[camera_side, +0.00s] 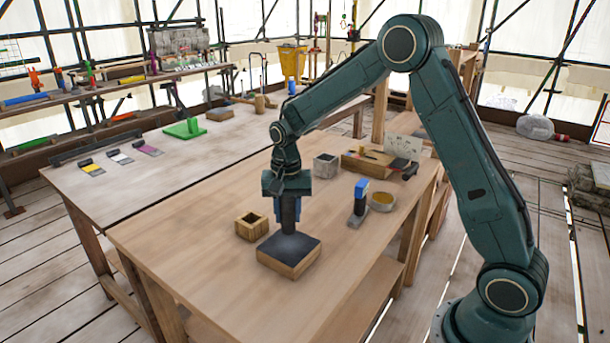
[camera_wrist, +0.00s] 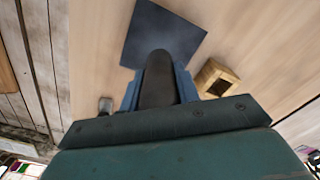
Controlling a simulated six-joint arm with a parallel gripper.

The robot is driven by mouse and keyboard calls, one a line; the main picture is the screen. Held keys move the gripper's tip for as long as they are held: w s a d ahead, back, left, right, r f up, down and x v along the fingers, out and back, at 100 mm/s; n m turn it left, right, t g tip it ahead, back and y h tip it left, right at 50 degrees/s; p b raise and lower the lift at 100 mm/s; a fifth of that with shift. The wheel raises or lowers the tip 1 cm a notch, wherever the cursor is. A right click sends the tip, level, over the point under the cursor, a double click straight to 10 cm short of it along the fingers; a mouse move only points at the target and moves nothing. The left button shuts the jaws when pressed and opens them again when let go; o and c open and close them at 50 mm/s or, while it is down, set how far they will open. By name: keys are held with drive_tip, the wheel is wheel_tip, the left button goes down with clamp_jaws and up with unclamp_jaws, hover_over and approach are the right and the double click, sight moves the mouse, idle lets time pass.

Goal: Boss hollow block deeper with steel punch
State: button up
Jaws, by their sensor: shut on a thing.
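My gripper (camera_side: 288,208) points down and is shut on a dark, thick, rounded tool that looks like the steel punch (camera_side: 289,217). In the wrist view the punch (camera_wrist: 158,78) stands between two blue fingers. Its lower end is over a square wooden block with a dark top (camera_side: 273,256), and this top also shows in the wrist view (camera_wrist: 150,25). A grey rounded patch lies at the punch's foot; I cannot tell whether they touch. A small wooden block with a square hollow (camera_side: 252,226) stands beside it, empty as far as I see, also in the wrist view (camera_wrist: 215,79).
A grey hollow stone block (camera_side: 326,165) stands behind. A blue-topped tool (camera_side: 359,203) and a round dish with yellow contents (camera_side: 382,201) stand right of my gripper. A wooden tray (camera_side: 367,162) is farther back. The bench front is clear.

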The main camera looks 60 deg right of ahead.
sight(288, 224)
drive_tip(key=shift+f, duration=2)
drive_tip(key=shift+r, duration=0.1)
drive_tip(key=shift+r, duration=2.15)
drive_tip(key=shift+f, duration=0.35)
drive_tip(key=shift+f, duration=1.85)
